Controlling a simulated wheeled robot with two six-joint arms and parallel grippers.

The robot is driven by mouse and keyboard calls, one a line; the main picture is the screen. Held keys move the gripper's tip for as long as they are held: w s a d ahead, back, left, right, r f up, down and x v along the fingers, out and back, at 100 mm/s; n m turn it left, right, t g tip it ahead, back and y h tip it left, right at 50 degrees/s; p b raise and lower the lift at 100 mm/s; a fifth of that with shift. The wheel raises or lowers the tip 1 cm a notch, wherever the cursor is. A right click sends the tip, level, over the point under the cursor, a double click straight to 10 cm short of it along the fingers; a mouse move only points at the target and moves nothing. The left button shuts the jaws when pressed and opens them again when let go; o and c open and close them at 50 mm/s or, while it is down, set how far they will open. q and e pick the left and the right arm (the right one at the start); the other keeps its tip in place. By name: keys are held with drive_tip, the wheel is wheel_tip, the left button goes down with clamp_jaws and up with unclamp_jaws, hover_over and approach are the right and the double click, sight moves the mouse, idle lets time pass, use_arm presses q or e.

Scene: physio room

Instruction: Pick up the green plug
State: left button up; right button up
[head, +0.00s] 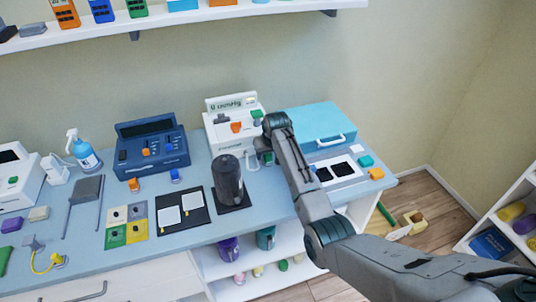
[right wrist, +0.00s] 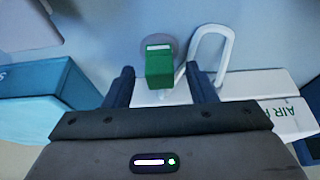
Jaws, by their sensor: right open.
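The green plug (right wrist: 159,70) shows in the right wrist view as a green block at a round grey fitting with a white strip, beside a white loop (right wrist: 212,52). In the head view a green piece (head: 267,159) shows just below my right gripper, in front of the white machine (head: 222,138). My right gripper (head: 265,149) points down there, open. In the right wrist view its two fingers (right wrist: 157,72) stand on either side of the plug, with gaps visible on both sides. My left gripper is not in view.
A dark cylinder (head: 228,182) stands left of my right gripper. A light-blue case (head: 308,122) and a white tray with black pads (head: 336,172) lie to its right. A dark blue device (head: 150,150) stands further left. A shelf (head: 170,22) runs above.

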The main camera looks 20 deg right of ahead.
drive_tip(key=shift+w+f, duration=0.2)
drive_tip(key=shift+f, duration=0.15)
drive_tip(key=c, duration=0.9)
drive_tip(key=shift+o, duration=0.2)
